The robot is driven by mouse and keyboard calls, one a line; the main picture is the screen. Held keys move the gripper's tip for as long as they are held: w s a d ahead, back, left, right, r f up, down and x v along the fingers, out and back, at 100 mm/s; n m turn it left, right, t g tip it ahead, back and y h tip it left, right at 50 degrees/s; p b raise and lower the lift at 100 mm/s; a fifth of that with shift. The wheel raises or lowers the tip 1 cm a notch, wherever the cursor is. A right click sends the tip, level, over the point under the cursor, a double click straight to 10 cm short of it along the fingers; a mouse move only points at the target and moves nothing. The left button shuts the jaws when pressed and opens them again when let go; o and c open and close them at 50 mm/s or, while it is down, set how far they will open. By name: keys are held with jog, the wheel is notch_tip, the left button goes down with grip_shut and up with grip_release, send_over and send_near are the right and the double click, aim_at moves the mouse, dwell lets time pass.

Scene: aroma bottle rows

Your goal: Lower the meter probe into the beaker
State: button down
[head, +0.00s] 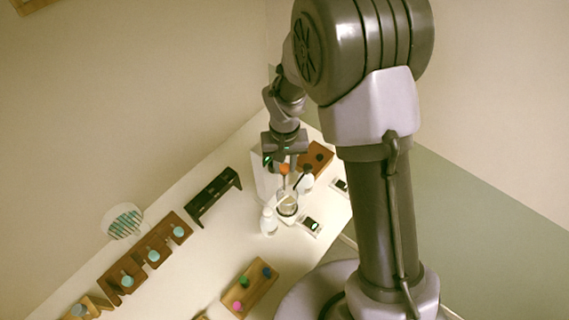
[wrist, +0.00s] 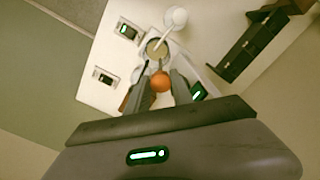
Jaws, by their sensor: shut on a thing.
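My gripper (head: 285,160) is shut on the meter probe, whose round orange top (head: 284,168) shows just under the fingers in the head view. In the wrist view the orange top (wrist: 160,82) sits between the two fingers (wrist: 161,88). A thin stem seems to run down from it toward the beaker. The clear beaker (head: 288,206) stands on the white table below my gripper. It also shows in the wrist view (wrist: 157,48), just beyond the orange top. I cannot tell whether the probe's tip is inside the beaker's rim.
A black rack (head: 213,196), wooden holders (head: 125,278) and a wooden tray (head: 250,288) stand farther off.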

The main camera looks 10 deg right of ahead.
dwell(0.8)
notch_tip(320, 180, down, 4)
jog(key=b, duration=0.3)
jog(key=shift+b, duration=0.35)
jog(key=shift+r, duration=0.25)
jog(key=c, duration=1.4)
grip_release()
